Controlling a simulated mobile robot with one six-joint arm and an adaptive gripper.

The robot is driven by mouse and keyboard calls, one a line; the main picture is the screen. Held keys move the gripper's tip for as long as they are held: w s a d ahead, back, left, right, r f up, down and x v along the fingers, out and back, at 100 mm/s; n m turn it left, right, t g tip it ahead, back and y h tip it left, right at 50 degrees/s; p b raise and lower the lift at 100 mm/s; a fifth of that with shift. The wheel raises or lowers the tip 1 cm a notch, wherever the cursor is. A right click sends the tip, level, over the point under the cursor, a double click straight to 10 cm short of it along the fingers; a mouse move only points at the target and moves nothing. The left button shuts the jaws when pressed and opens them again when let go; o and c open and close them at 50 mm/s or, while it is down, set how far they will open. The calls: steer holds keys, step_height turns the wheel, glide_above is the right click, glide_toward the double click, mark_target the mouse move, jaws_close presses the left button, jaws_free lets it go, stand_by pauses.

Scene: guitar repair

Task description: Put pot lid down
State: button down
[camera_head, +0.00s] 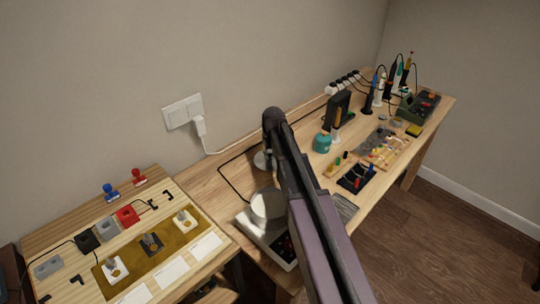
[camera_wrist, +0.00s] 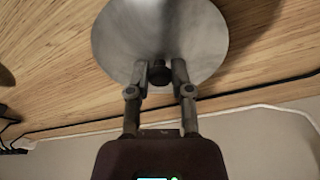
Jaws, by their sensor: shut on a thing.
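The pot lid (camera_wrist: 160,35) is a round grey metal disc with a dark knob (camera_wrist: 158,73). In the wrist view my gripper (camera_wrist: 160,75) is shut on the knob, one finger on each side. Bare wooden tabletop shows around the lid; I cannot tell if it touches the wood. In the head view a pale grey round edge (camera_head: 262,160) shows left of my arm near the wall, apparently the lid; my arm hides the rest and the gripper. A shiny round metal pot (camera_head: 267,204) stands on a white device (camera_head: 262,236) nearer the front.
The wooden workbench (camera_head: 213,178) has free room left of my arm, crossed by a black cable (camera_head: 221,168). A teal jar (camera_head: 322,142) and small tools stand right of my arm. A lower table (camera_head: 60,225) with stamps and switches is at left.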

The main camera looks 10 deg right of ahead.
mark_target(272, 162)
steer(key=c, duration=0.5)
jaws_free()
steer(key=shift+f, duration=0.1)
steer(key=shift+r, duration=0.2)
steer(key=r+p, duration=0.4)
steer(key=s+r+p, duration=0.1)
steer(key=r+p, duration=0.6)
steer(key=p, duration=0.1)
steer(key=shift+s+d+r, duration=0.2)
steer(key=shift+s+r, duration=0.2)
stand_by(0.4)
steer(key=s, duration=0.7)
steer(key=s+m+g, duration=0.1)
steer(key=s, duration=0.7)
steer(key=s+m, duration=0.1)
steer(key=s, duration=0.6)
steer(key=shift+s+a+f+g, duration=0.1)
steer(key=shift+s+a+g, duration=0.1)
steer(key=shift+g, duration=0.2)
